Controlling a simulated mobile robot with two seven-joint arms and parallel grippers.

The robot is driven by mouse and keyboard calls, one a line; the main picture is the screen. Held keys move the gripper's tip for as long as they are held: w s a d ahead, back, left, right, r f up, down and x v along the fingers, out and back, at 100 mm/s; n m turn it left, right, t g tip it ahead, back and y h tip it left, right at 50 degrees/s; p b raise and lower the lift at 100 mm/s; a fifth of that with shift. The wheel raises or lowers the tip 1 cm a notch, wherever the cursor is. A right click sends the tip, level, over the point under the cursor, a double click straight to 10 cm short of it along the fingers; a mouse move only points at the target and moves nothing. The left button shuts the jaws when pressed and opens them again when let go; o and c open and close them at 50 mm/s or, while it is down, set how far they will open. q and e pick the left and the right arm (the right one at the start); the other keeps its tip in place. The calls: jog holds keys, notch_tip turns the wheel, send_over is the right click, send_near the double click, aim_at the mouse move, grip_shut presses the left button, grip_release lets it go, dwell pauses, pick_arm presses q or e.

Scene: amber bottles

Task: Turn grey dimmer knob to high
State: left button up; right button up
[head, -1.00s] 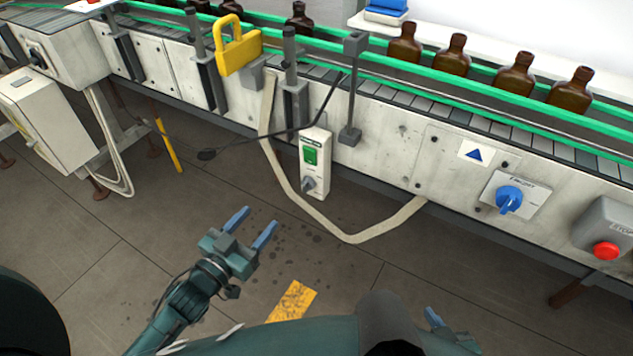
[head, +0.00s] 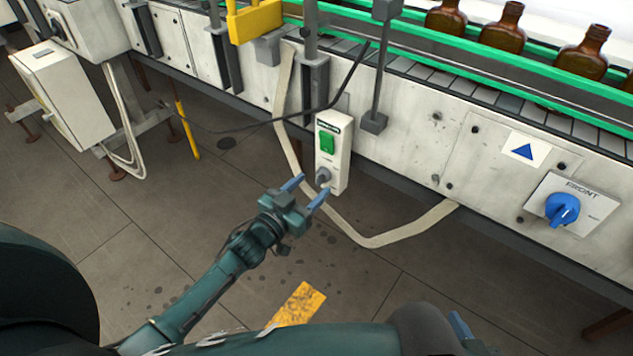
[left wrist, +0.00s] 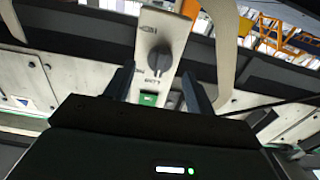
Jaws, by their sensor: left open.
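The grey dimmer knob (head: 322,176) is on the lower front of a white switch box (head: 336,178) hanging at the conveyor's side. A green switch (head: 327,142) sits above it. Only a blue finger of my right gripper (head: 460,328) shows at the bottom edge.
A pale flat cable (head: 375,241) loops below the box, and a black cable (head: 262,122) crosses to its left. A blue rotary switch (head: 562,208) is on the panel at right. Amber bottles (head: 501,30) stand on the conveyor. The floor in front is open.

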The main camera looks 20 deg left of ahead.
aim_at(318, 180)
pick_arm(q)
jog(key=shift+x, duration=1.55)
jog(key=c, duration=1)
jog(key=shift+o, duration=0.2)
